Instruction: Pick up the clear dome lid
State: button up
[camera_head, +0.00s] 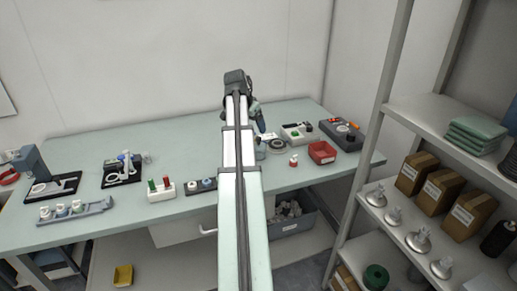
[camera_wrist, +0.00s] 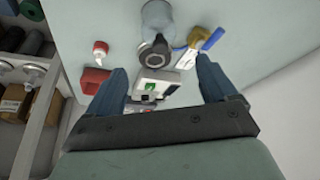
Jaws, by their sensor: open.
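A pale, glassy rounded shape (camera_wrist: 157,16), which looks like the clear dome lid, is at the top middle of the wrist view. A dark ring-shaped part (camera_wrist: 153,56) lies directly below it in that view. In the head view a pale shape (camera_head: 260,152) beside the dark ring part (camera_head: 277,145) may be the same lid, partly hidden by my arm. My gripper (camera_wrist: 161,66) is open, its two blue fingers wide apart, with nothing held between them. In the head view my gripper (camera_head: 259,122) hangs above the table beyond my arm, and only part of it shows.
A red bin (camera_head: 322,152) and a small red-and-white bottle (camera_head: 293,160) stand to the right. A light box with buttons (camera_head: 298,133) is behind. Blue-handled pliers (camera_wrist: 211,39) lie near the lid. A shelf rack (camera_head: 440,115) stands right of the table (camera_head: 150,235).

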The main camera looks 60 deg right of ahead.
aim_at(260, 143)
jog(key=shift+x, duration=5.95)
jog(key=c, duration=0.9)
jog(key=shift+c, duration=0.3)
notch_tip(260, 143, up, 9)
jog(key=shift+r, duration=0.1)
jog(key=s+d, duration=0.4)
jog(key=d, duration=0.5)
jog(key=shift+s+f, duration=0.4)
jog(key=shift+f, duration=0.05)
